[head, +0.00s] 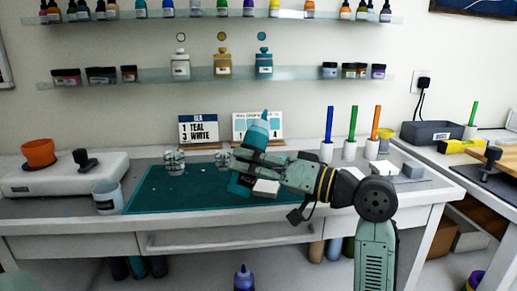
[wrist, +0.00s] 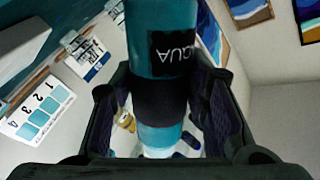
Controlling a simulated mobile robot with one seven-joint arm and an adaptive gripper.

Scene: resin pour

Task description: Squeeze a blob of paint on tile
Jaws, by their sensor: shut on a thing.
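My gripper (head: 246,166) is shut on a teal paint bottle (head: 240,184) over the teal mat (head: 165,198). The bottle's nozzle points up, leaning slightly right. In the wrist view the gripper (wrist: 165,100) closes around the bottle's dark band, and the bottle (wrist: 150,18) has a black label reading "QUA", partly cut off. A small white block (head: 265,188), perhaps the tile, sits just below and right of the gripper, partly hidden by the arm. No paint is seen coming out.
Two clear jars (head: 174,162) stand on the mat's back part. A grey cup (head: 107,198) is at its left edge. A "SEA 1 TEAL 3 WHITE" card (head: 199,131) and a swatch card (head: 257,127) stand behind. Colored sticks in white holders (head: 348,150) stand right. The mat's left-front is clear.

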